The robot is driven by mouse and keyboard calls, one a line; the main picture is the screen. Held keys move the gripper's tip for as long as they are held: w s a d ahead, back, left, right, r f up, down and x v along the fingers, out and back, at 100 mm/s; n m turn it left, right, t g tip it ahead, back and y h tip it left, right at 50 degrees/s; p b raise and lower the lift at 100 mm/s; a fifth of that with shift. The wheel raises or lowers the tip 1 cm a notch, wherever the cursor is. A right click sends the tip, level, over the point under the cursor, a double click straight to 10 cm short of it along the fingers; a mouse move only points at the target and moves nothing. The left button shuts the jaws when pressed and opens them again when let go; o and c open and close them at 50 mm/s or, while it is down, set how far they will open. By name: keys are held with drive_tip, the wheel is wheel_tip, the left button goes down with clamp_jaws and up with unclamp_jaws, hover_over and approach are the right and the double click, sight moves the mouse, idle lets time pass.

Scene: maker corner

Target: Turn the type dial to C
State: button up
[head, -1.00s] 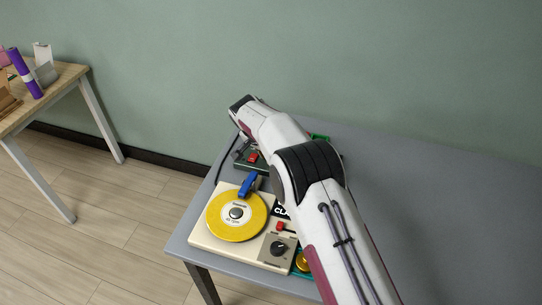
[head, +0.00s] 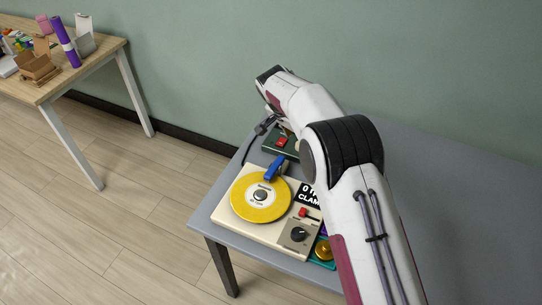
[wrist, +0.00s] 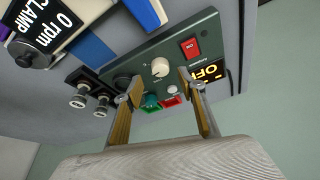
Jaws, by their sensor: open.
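A dark green control box (wrist: 205,35) fills the upper middle of the wrist view. In the head view the box (head: 270,145) is partly hidden by my arm.
The grey table (head: 460,190) is clear at right.

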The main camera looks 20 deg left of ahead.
drive_tip(key=s+a, duration=0.1)
drive_tip(key=s, duration=0.2)
drive_tip(key=s+a, duration=0.1)
drive_tip(key=s, duration=0.3)
drive_tip(key=s+a, duration=0.1)
drive_tip(key=s, duration=0.3)
drive_tip(key=shift+a+f, duration=0.1)
drive_tip(key=shift+a, duration=0.2)
